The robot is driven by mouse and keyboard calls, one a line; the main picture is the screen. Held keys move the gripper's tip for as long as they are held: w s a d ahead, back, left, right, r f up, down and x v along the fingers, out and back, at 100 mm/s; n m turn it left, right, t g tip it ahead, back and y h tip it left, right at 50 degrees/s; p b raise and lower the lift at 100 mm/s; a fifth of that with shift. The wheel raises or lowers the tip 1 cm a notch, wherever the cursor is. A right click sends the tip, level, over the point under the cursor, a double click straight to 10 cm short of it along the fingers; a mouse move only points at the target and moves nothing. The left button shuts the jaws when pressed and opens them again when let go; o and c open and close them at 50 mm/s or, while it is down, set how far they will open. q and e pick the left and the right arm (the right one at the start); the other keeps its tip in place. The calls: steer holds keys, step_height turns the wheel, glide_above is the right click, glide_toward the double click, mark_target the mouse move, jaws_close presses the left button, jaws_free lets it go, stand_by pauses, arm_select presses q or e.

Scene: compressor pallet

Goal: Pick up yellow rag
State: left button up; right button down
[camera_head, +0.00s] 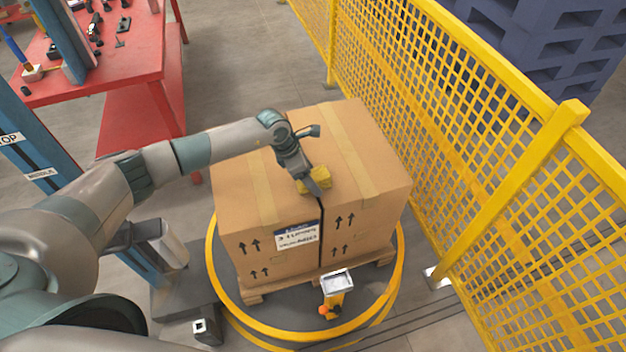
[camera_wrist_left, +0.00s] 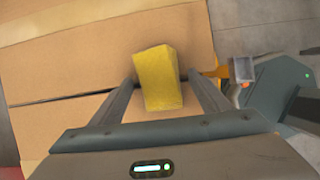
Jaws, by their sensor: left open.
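The yellow rag (camera_head: 321,174) is a small block-like piece on top of the cardboard boxes (camera_head: 372,165). In the left wrist view the rag (camera_wrist_left: 158,76) lies between the two fingers of my left gripper (camera_wrist_left: 160,82). In the head view my left gripper (camera_head: 311,184) reaches down over the box top, and its fingers partly hide the rag. The left gripper is open, with a finger on each side of the rag. I cannot tell whether the fingers touch it. My right gripper is not in view.
The boxes stand on a wooden pallet (camera_head: 252,296) inside a yellow ring (camera_head: 222,290). A yellow mesh fence (camera_head: 440,110) runs close along the right. A red workbench (camera_head: 140,62) with tools is at the upper left. A small post with a tray (camera_head: 337,283) stands in front.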

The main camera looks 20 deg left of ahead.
mark_target(318, 175)
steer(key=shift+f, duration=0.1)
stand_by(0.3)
arm_select(q)
steer(key=c, duration=1.2)
steer(key=shift+r, duration=0.1)
steer(key=shift+c, duration=0.2)
